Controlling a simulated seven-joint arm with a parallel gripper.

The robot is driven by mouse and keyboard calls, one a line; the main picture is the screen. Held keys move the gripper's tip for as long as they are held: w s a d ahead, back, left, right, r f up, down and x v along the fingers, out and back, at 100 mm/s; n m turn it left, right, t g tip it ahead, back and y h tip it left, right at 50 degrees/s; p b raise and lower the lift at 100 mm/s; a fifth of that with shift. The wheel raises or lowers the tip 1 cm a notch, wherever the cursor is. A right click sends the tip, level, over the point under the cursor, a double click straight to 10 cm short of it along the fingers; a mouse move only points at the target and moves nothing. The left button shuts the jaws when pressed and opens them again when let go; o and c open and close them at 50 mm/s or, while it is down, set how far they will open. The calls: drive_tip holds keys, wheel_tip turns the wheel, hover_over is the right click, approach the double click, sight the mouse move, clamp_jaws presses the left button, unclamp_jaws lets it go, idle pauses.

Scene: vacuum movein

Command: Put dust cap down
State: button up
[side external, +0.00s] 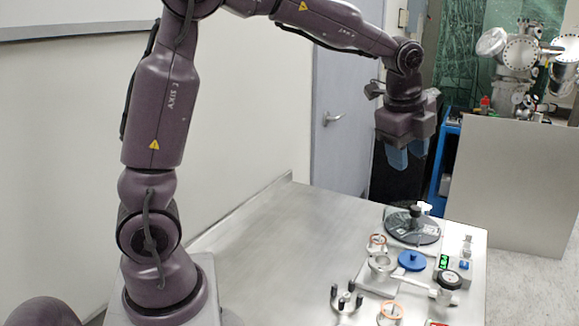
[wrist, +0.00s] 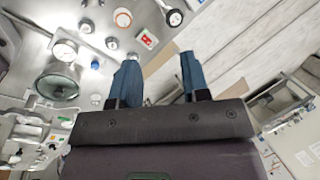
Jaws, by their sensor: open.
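A blue round cap with a small knob (side external: 412,261), which looks like the dust cap, lies flat on the metal plate among the fittings at the right of the table. My gripper (side external: 407,157) is high above the table's far right part, well clear of the cap. In the wrist view, my gripper (wrist: 160,60) shows two blue fingers spread apart with nothing between them. I cannot clearly make out the cap in the wrist view.
Around the cap are a dark disc with a black knob (side external: 412,227), a metal flange fitting (side external: 380,263), an orange ring (side external: 390,310), a black-pronged holder (side external: 346,297) and a round gauge (side external: 449,280). The table's left part (side external: 270,250) is clear.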

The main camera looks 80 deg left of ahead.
drive_tip(key=s+d+n+t, duration=0.1)
drive_tip(key=s+d+n, duration=0.1)
drive_tip(key=s+n, duration=0.5)
drive_tip(key=s+d+r+n+t+h, duration=0.1)
drive_tip(key=s+d+n, duration=0.1)
drive_tip(key=s+n, duration=0.6)
drive_tip(key=s, duration=0.7)
drive_tip(key=shift+s+d+r, duration=0.3)
drive_tip(key=shift+s+d, duration=0.1)
